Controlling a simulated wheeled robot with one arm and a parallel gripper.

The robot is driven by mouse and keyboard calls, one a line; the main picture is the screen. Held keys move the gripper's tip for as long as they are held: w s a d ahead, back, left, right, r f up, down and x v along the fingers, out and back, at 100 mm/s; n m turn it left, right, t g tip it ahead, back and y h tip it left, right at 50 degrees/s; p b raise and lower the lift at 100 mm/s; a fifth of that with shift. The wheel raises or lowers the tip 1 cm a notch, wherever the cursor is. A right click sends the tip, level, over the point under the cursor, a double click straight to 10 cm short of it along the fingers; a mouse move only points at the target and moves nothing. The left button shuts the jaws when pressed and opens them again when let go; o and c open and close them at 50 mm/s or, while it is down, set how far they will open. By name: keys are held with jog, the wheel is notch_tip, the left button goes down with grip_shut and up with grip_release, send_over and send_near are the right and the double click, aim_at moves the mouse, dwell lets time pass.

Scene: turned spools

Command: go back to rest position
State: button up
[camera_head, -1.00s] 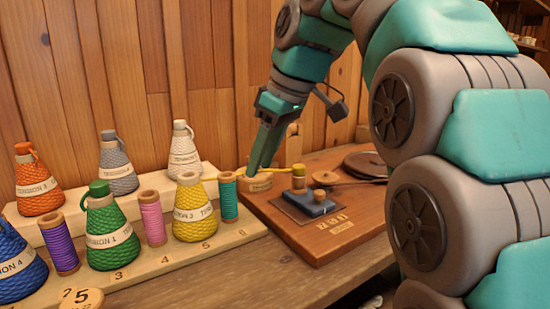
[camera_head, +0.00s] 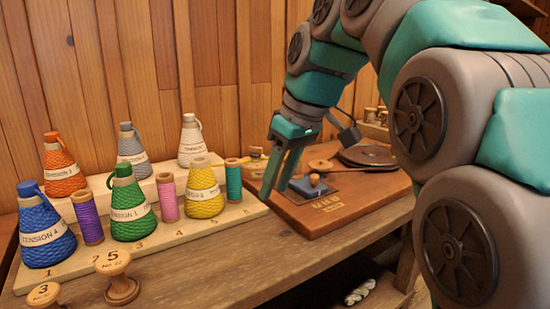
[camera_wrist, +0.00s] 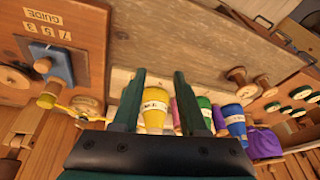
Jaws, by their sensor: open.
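My gripper (camera_head: 283,172) is open and empty, with its fingers pointing down in front of the wooden machine board (camera_head: 330,212) at the right end of the spool rack (camera_head: 160,243). In the wrist view my two dark fingers (camera_wrist: 160,90) are spread apart, with the yellow cone (camera_wrist: 155,108) and others seen beyond and between them. The upper part of my arm fills the right of the head view and hides part of the board.
The rack holds a blue cone (camera_head: 45,235), a green cone (camera_head: 130,208), a purple spool (camera_head: 87,217) and several others. Wooden knobs (camera_head: 121,284) stand at the bench's front left. The board carries a blue block (camera_head: 312,187) and a dark disc (camera_head: 368,156). The bench front is mostly clear.

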jog(key=s+d+f+m+g+h, duration=0.1)
jog(key=s+d+f+m, duration=0.2)
jog(key=s+f, duration=0.6)
jog(key=s+d+f+m+g+h, duration=0.1)
jog(key=s+d+f+m, duration=0.2)
jog(key=s+d+f, duration=0.3)
jog(key=s+d+f+m+g+h, duration=0.1)
jog(key=s+d+f+m, duration=0.2)
jog(key=s+f, duration=0.8)
notch_tip(320, 180, down, 4)
jog(key=d, duration=0.2)
jog(key=shift+s+d+r+m+g, duration=0.2)
jog(key=shift+s+d+m+g, duration=0.1)
jog(key=shift+d+g, duration=0.1)
